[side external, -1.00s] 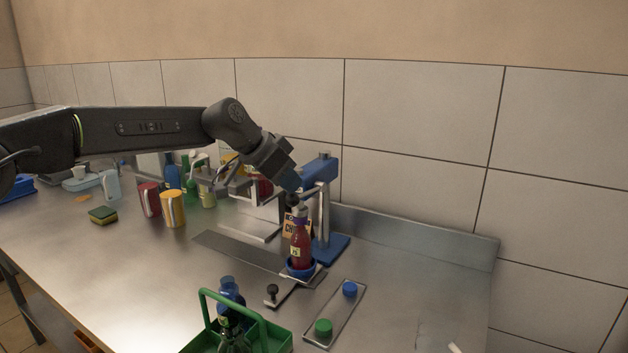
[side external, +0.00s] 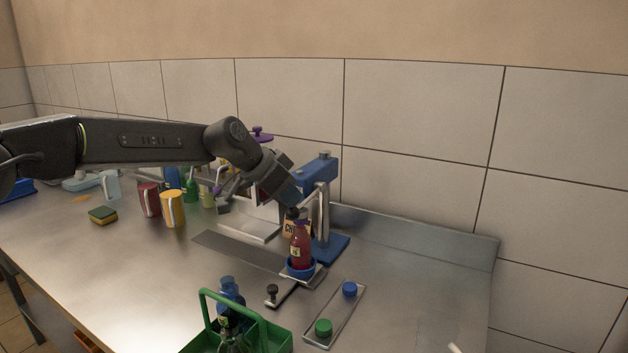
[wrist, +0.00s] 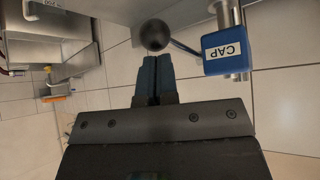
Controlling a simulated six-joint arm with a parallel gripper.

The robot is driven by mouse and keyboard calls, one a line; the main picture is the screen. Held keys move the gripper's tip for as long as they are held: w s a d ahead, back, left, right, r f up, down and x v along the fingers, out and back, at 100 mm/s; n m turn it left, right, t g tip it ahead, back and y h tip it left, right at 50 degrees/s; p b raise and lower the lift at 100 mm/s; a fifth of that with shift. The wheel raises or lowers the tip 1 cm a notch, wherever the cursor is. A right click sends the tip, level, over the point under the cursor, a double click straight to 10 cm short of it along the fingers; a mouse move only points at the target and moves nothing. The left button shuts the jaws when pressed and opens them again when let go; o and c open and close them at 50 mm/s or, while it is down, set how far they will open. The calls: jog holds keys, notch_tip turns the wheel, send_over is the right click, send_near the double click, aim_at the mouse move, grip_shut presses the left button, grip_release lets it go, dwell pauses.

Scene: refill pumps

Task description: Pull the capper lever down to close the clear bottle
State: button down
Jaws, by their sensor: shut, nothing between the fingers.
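The capper (side external: 333,243) is a blue stand with a blue head block marked CAP (wrist: 225,50). Its lever is a thin rod ending in a black ball knob (wrist: 155,34). My gripper (wrist: 157,60) is shut and empty, its blue fingertips right at the knob in the wrist view. I cannot tell whether they touch it. In the side view my gripper (side external: 292,201) is low, in front of the capper column and over the bottle. The bottle (side external: 299,246), with red contents and a pale label, stands upright in a blue cup holder (side external: 299,271). Its top is partly hidden.
A tray (side external: 335,318) with a blue cap (side external: 350,289) and a green cap (side external: 323,327) lies to the front right. A green carrier (side external: 275,337) with bottles stands in front. The right counter is mostly clear.

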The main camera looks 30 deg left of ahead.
jog(key=shift+f, duration=0.3)
jog(key=shift+w+f, duration=0.15)
jog(key=shift+f, duration=0.65)
jog(key=s+r, duration=0.3)
jog(key=r, duration=1.1)
dwell(0.8)
